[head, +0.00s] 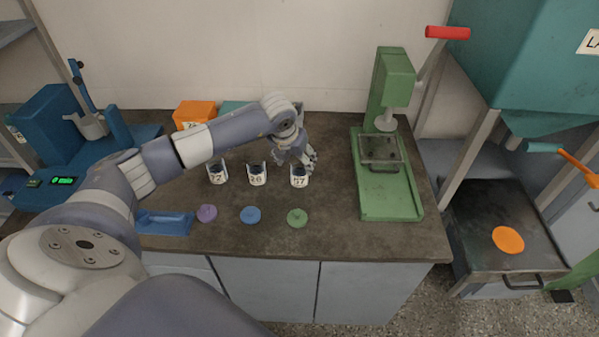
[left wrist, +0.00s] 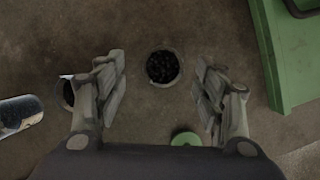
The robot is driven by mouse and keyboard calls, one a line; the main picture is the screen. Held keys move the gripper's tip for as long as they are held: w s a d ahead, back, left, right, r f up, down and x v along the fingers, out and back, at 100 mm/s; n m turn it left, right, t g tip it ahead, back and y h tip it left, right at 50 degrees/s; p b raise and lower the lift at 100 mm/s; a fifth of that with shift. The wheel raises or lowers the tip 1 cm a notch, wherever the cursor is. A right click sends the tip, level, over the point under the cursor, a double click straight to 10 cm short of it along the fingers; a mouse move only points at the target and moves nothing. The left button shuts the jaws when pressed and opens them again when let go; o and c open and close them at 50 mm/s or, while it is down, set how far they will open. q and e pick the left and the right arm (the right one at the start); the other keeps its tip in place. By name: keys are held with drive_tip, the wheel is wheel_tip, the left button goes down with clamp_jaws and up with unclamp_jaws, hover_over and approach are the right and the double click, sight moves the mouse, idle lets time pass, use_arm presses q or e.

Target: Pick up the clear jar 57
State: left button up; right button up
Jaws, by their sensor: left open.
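The clear jar 57 (head: 299,180) stands upright on the dark bench top, the rightmost of three labelled jars. In the left wrist view the jar (left wrist: 163,67) is seen from above, with dark contents, lying ahead of and between the finger lines. My left gripper (head: 297,160) is at the jar, over or just behind it in the head view. In the left wrist view the left gripper (left wrist: 163,84) has its fingers spread wide, one on each side of the jar, with gaps to it. How high the fingertips are is hard to tell. My right gripper is not in view.
Jars 26 (head: 257,175) and 72 (head: 217,173) stand to the left. Green (head: 297,217), blue (head: 250,214) and purple (head: 207,213) lids lie in front. A green press (head: 405,206) stands right; a blue machine (head: 52,122) stands left. Bare bench lies between jar 57 and the press.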

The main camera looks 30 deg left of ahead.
sight(299, 166)
use_arm(q)
drive_tip(key=x, duration=0.2)
drive_tip(key=p+x, duration=0.1)
drive_tip(key=x, duration=0.1)
drive_tip(key=shift+d+f, duration=0.1)
drive_tip(key=shift+d, duration=0.15)
drive_tip(key=shift+w+f+p, duration=0.1)
drive_tip(key=shift+f+p, duration=0.2)
drive_tip(key=shift+f, duration=0.05)
drive_tip(key=c, duration=1.2)
